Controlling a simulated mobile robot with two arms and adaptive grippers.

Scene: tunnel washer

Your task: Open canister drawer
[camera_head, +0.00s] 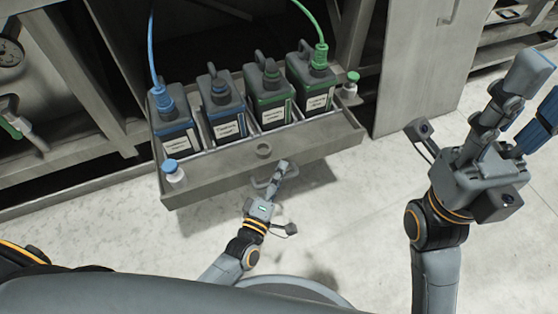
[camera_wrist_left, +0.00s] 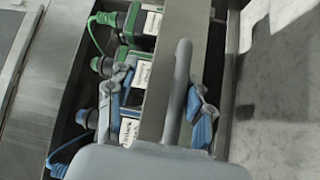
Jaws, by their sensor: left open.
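The canister drawer (camera_head: 215,178) stands out in front of the cabinet, open at the top. It holds two canisters with blue labels (camera_head: 224,110) and two with green labels (camera_head: 268,95). A bar handle (camera_wrist_left: 180,90) is on its front face. My left gripper (camera_head: 276,181) is at this handle. In the left wrist view its blue-padded fingers (camera_wrist_left: 163,105) are spread, one on each side of the handle bar. Whether they touch it is unclear. My right gripper (camera_head: 538,98) is raised at the right, fingers apart and empty, away from the drawer.
A blue hose (camera_head: 152,50) and a green hose (camera_head: 308,18) run up from two canisters. Small bottles with a blue cap (camera_head: 173,171) and a green cap (camera_head: 350,85) sit at the drawer's ends. A grey cabinet panel (camera_head: 425,65) stands to the right. The floor in front is clear.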

